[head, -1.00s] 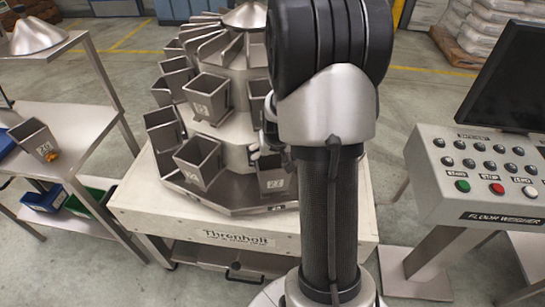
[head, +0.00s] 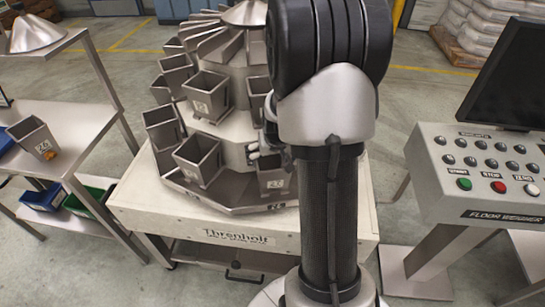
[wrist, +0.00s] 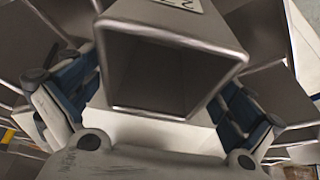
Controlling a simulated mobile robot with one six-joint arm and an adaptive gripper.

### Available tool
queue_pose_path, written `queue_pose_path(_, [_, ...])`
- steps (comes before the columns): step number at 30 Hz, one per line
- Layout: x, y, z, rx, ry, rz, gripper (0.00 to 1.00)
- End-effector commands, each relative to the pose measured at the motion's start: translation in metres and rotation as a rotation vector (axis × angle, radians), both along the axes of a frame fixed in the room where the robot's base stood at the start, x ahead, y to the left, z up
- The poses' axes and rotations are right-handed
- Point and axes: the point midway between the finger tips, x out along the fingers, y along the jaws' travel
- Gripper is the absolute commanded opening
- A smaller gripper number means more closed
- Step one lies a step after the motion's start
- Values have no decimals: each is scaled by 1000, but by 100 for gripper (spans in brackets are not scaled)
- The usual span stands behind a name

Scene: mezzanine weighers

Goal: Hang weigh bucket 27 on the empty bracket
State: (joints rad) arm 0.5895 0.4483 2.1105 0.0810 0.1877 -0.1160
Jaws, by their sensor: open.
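A grey metal weigh bucket (head: 272,180), whose label appears to read 27, is at the front right of the lower ring of the round weigher (head: 235,125). My gripper (head: 256,151) is at its upper rear, partly hidden by my arm. In the wrist view, the open fingers of my gripper (wrist: 155,95) lie on either side of an open-topped bucket (wrist: 165,78) with a partly cut-off label. I cannot tell whether they touch it. How the bucket is held is hidden, and I cannot make out an empty bracket.
Other buckets (head: 198,160) crowd the ring to the left. A loose bucket (head: 33,138) with orange bits beside it stands on the left bench (head: 75,125). Blue and green bins (head: 92,199) sit below. A control console (head: 480,190) with a screen stands to the right.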

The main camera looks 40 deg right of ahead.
Motion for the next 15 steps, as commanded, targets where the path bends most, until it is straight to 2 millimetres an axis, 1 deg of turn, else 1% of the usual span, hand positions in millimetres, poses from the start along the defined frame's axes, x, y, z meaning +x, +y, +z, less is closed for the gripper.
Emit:
queue_pose_path(5, [-1, 1, -1, 2, 3, 0, 100])
queue_pose_path(8, [-3, 2, 5, 2, 3, 0, 100])
queue_pose_path(11, [-7, 4, 18, -1, -1, 1, 100])
queue_pose_path(15, [-16, 9, 47, -3, -4, 0, 100])
